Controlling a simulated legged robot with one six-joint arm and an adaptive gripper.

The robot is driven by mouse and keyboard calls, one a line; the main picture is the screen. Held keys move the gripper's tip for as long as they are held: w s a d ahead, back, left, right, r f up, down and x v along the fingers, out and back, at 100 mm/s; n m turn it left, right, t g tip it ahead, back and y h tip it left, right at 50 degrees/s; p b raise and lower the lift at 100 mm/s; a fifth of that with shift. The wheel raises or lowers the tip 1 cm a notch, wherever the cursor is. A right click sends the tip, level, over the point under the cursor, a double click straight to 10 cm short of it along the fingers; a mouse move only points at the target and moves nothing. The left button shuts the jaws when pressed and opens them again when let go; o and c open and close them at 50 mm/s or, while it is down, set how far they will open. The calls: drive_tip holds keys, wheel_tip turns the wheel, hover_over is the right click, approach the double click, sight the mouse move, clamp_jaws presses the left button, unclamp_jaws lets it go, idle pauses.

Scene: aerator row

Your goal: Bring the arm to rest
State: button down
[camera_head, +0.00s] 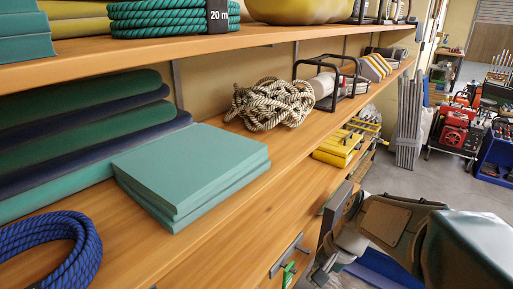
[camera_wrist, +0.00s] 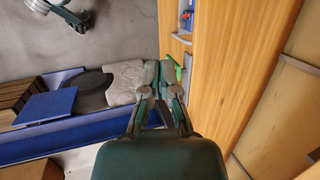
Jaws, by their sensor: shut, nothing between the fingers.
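My gripper (camera_wrist: 160,72) shows in the wrist view with its two grey-green fingers close together and nothing held between them. It is beside the front edge of a wooden shelf unit (camera_wrist: 240,80), with floor and a blue-edged thing on its other side. Whether it touches the wood is not clear from this view. In the camera_head view, parts of my arm fill the lower right, in front of the shelves; the fingertips cannot be made out there.
A bright green piece (camera_head: 288,272) is by a metal handle on the shelf front. A red machine (camera_head: 455,130) stands beyond open floor.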

drive_tip(key=s+d+r+n+t+h, duration=0.2)
drive_tip(key=s+r+n+t+h, duration=0.2)
drive_tip(key=s+r, duration=0.4)
drive_tip(key=s+n+t, duration=0.1)
drive_tip(key=s+n, duration=0.1)
drive_tip(key=shift+s+d+n, duration=0.3)
drive_tip(key=shift+d, duration=0.05)
drive_tip(key=c, duration=1.2)
unclamp_jaws()
drive_tip(key=shift+s+d+r, duration=0.1)
drive_tip(key=shift+s, duration=0.15)
drive_tip(key=o, duration=0.6)
drive_tip(key=shift+s+n, duration=0.1)
drive_tip(key=shift+n, duration=0.2)
